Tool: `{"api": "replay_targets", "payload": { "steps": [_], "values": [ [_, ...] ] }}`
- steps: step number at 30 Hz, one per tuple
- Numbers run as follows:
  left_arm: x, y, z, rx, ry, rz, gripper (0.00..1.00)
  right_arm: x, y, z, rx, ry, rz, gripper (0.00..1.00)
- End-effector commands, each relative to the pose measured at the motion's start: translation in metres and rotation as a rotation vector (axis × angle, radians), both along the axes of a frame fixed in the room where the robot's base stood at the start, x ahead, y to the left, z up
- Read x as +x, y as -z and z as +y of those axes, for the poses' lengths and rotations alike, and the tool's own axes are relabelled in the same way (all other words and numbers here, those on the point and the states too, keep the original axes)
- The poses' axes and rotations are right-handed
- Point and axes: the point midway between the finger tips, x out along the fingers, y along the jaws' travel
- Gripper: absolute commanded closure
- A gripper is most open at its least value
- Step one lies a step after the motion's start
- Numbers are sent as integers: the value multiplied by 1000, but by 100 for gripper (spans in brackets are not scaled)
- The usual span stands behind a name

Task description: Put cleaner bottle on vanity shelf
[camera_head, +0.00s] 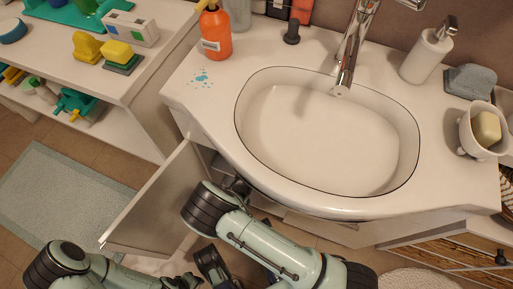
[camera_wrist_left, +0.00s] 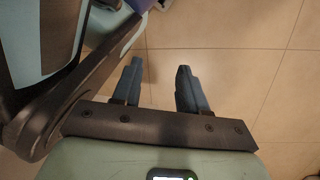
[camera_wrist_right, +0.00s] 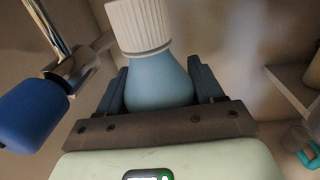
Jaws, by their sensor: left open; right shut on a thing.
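The cleaner bottle (camera_wrist_right: 158,90) has a pale blue body and a white ribbed cap. In the right wrist view it stands between the fingers of my right gripper (camera_wrist_right: 160,75), which is shut on it. In the head view my right forearm reaches under the sink counter, beside the open vanity door (camera_head: 155,205); the bottle is hidden there. A shelf edge (camera_wrist_right: 295,92) shows at the right of the right wrist view. My left gripper (camera_wrist_left: 159,70) is open and empty above the tiled floor, away from the bottle.
The sink counter (camera_head: 205,100) overhangs the cabinet. An orange bottle (camera_head: 215,35) and a white soap dispenser (camera_head: 425,55) stand on it. In the right wrist view a blue cylinder (camera_wrist_right: 30,115) and a metal pipe (camera_wrist_right: 48,28) are close at left. A teal item (camera_wrist_right: 312,152) is at lower right.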

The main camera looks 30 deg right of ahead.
Motion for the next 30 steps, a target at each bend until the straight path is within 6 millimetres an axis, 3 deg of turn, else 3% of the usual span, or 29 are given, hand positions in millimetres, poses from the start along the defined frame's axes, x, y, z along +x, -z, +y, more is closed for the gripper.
{"api": "replay_targets", "payload": {
  "steps": [3, 14, 15, 16, 27, 30],
  "values": [
    [-10, 6, 1, -3, -4, 35, 57, 0, 10, 0, -1, 1, -4, 86],
    [-11, 5, 1, -3, -3, 37, 57, 0, 13, 0, -1, 1, -4, 86],
    [-11, 5, 1, -3, -3, 37, 57, 0, 13, 0, 1, 2, -2, 21],
    [-11, 5, 1, -3, -3, 37, 57, 0, 13, 0, 1, 1, -2, 11],
    [-9, 4, 1, -2, -2, 31, 57, 0, 8, 0, 1, 1, -2, 8],
    [-4, 1, 0, -2, 0, 15, 57, -8, 9, 9, 0, -1, 0, 8]
  ]
}}
